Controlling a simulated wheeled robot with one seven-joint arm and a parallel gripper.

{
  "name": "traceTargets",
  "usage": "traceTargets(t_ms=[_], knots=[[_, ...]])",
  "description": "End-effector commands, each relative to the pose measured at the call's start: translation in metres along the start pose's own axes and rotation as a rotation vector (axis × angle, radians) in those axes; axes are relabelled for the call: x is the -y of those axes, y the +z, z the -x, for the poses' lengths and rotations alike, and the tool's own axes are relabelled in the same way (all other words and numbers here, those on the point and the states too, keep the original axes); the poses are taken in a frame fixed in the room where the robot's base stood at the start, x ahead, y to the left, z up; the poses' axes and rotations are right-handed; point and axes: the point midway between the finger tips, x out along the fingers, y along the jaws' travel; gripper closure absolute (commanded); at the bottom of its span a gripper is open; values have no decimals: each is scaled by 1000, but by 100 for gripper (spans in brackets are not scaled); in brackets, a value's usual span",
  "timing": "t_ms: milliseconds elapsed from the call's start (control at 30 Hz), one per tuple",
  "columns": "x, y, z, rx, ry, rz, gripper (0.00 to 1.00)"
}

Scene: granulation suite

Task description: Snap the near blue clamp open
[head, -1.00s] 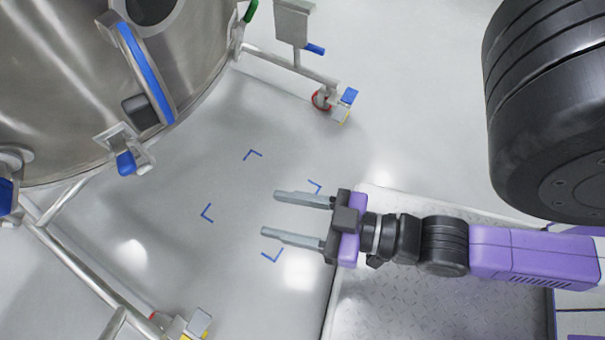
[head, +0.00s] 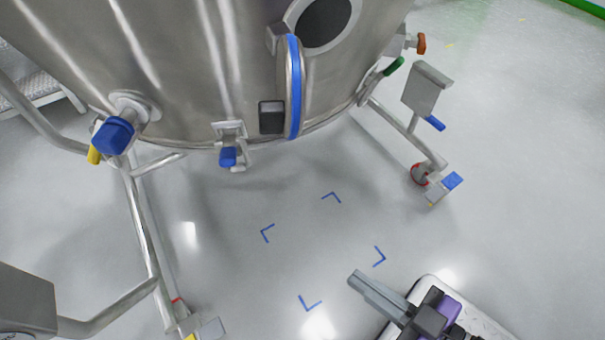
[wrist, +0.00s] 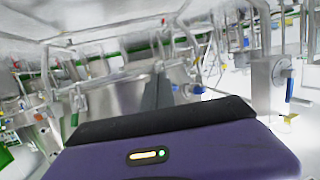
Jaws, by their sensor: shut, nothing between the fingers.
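A steel vessel (head: 200,60) fills the top of the head view. A small clamp with a blue handle (head: 228,156) hangs at its lower rim. A larger blue knob-like fitting (head: 113,135) is on its left side, and a long curved blue strip (head: 295,88) runs beside the round port. I cannot tell for sure which blue part is the near clamp. My gripper (head: 357,277) is at the lower right of the head view, over the floor, with its fingers together and empty. It is apart from the vessel and all blue parts.
The vessel stands on tubular legs with castors; one castor (head: 422,174) is at right. Blue corner marks (head: 310,303) lie on the clear floor between vessel and gripper. A grey box (head: 427,88) on a post stands right of the vessel.

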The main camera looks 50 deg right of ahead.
Motion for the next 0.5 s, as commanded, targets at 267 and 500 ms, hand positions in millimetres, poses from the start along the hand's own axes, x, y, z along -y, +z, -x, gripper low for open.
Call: traceTargets(t_ms=[267,500], knots=[[5,-43,-2,-39,-26,4,100],[32,-127,-29,-150,-105,23,100]])
